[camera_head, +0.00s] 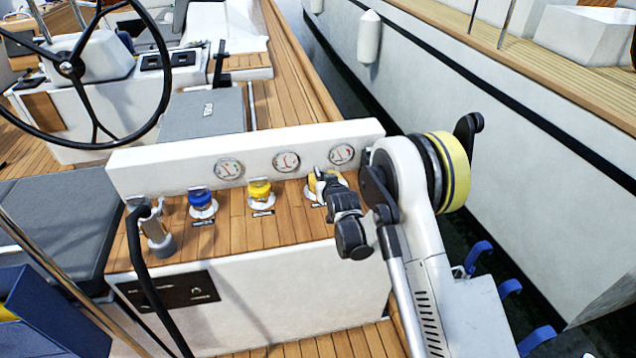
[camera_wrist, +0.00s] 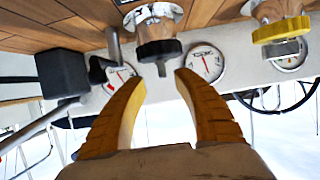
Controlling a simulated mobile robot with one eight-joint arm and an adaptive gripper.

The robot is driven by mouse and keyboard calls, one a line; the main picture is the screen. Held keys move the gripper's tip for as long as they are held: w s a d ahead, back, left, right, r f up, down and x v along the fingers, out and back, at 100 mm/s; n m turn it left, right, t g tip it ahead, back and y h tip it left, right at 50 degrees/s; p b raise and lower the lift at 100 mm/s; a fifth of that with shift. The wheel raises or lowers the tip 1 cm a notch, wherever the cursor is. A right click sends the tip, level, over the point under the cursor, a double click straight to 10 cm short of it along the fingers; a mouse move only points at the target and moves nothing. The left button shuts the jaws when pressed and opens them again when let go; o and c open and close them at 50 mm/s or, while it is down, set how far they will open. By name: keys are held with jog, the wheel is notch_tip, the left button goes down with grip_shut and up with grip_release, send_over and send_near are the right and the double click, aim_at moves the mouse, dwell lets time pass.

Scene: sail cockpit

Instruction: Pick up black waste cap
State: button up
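The black waste cap (camera_wrist: 158,49) sits on a round metal fitting in the wooden deck, at top centre in the wrist view. In the head view it is mostly hidden by my gripper (camera_head: 318,184), at the right end of the row of caps. My gripper also shows in the wrist view (camera_wrist: 160,77), with its two yellow fingers spread apart and nothing between them. The black cap lies just beyond the fingertips, roughly centred on the gap. I see no clear contact.
A yellow cap (camera_head: 260,190) and a blue cap (camera_head: 202,198) stand left of my gripper. A white panel with round gauges (camera_head: 286,161) rises behind the caps. A grey shower-like fitting (camera_head: 158,236) with a black hose stands at the left. Water lies to the right.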

aim_at(318, 172)
jog(key=x, duration=0.1)
jog(key=b+x, duration=0.1)
jog(key=x, duration=0.1)
jog(key=b+x, duration=0.1)
jog(key=x, duration=0.1)
jog(key=shift+a+r, duration=0.25)
grip_shut()
